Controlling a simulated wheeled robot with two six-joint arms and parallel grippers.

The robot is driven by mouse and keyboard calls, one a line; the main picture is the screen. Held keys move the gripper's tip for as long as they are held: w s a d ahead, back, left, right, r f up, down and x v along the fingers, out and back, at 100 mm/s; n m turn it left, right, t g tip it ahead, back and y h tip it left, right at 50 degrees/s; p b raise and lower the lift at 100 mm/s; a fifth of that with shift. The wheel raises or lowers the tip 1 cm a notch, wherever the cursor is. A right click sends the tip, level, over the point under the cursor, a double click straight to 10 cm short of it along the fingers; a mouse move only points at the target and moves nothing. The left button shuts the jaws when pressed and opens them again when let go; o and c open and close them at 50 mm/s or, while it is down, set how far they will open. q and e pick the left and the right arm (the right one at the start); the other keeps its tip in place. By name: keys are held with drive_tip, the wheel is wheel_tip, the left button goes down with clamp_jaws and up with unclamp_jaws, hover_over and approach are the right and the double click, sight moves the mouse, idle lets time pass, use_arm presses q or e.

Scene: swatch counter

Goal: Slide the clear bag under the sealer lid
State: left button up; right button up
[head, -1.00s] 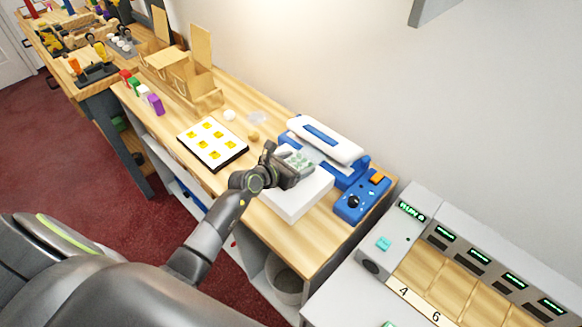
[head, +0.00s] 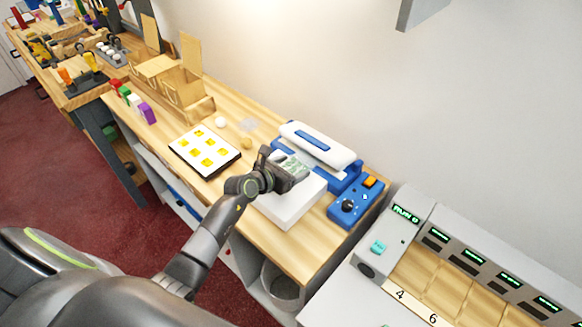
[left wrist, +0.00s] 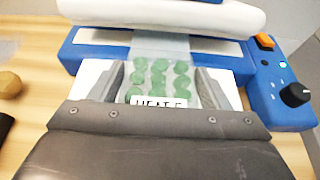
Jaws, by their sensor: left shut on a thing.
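The clear bag (left wrist: 158,75) holds several green round pieces and has a white label with black letters, partly hidden by my gripper. My left gripper (left wrist: 165,88) is shut on the bag. In the head view my left gripper (head: 288,170) is above the white platform (head: 287,208) in front of the sealer. The bag's far end reaches over the sealer's blue bed (left wrist: 100,47), toward the gap below the raised white lid (left wrist: 180,12). The lid also shows in the head view (head: 325,146). I cannot tell exactly how far under the lid the bag's end is. My right gripper is not in view.
The sealer's blue control box (head: 350,203) with a black knob and orange switch stands to the right. A white tray with yellow squares (head: 205,152) lies left of my gripper.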

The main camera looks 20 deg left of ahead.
use_arm(q)
drive_tip(key=shift+f, duration=0.15)
drive_tip(key=o, duration=1.1)
drive_tip(key=shift+c, duration=0.2)
